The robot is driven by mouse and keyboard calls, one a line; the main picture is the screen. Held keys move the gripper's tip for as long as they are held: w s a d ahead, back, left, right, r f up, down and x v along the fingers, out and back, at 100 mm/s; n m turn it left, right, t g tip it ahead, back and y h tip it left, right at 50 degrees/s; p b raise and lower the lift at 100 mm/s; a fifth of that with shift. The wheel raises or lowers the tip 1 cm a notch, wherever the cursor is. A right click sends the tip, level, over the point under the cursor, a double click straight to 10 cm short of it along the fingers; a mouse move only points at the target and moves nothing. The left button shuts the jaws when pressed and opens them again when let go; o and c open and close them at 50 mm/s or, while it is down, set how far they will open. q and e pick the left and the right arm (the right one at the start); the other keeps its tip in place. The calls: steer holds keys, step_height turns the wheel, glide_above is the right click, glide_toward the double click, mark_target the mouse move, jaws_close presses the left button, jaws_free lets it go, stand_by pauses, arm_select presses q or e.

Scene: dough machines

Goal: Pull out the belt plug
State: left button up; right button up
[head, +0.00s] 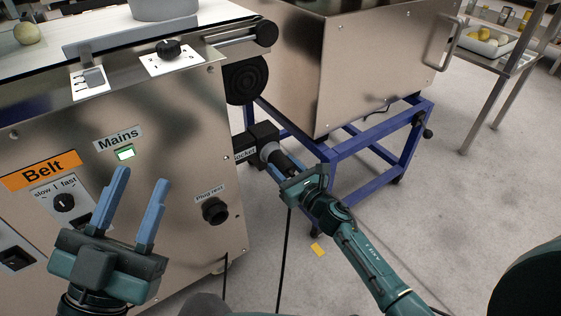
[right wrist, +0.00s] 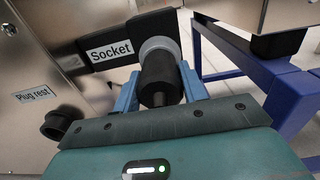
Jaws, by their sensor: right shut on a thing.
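The belt plug (right wrist: 158,80) is a black cylinder, seated against the grey ring of the socket (right wrist: 106,52) in the right wrist view. My right gripper's blue fingers (right wrist: 160,92) are shut on the plug, one on each side. My left gripper (head: 132,205) is open and empty in front of the machine's panel. The black plug rest (head: 215,211) is on the panel's lower right and looks empty.
The belt machine's panel has a Belt label (head: 43,171), a speed knob (head: 63,202) and a lit Mains switch (head: 125,154). A blue frame (head: 345,160) under a steel hopper (head: 350,60) stands close right of the socket. A black cable (head: 285,260) hangs down.

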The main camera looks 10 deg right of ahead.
mark_target(293, 173)
steer(key=c, duration=0.4)
steer(key=shift+s+d, duration=0.15)
steer(key=shift+s, duration=0.25)
stand_by(0.4)
steer(key=shift+v, duration=1.25)
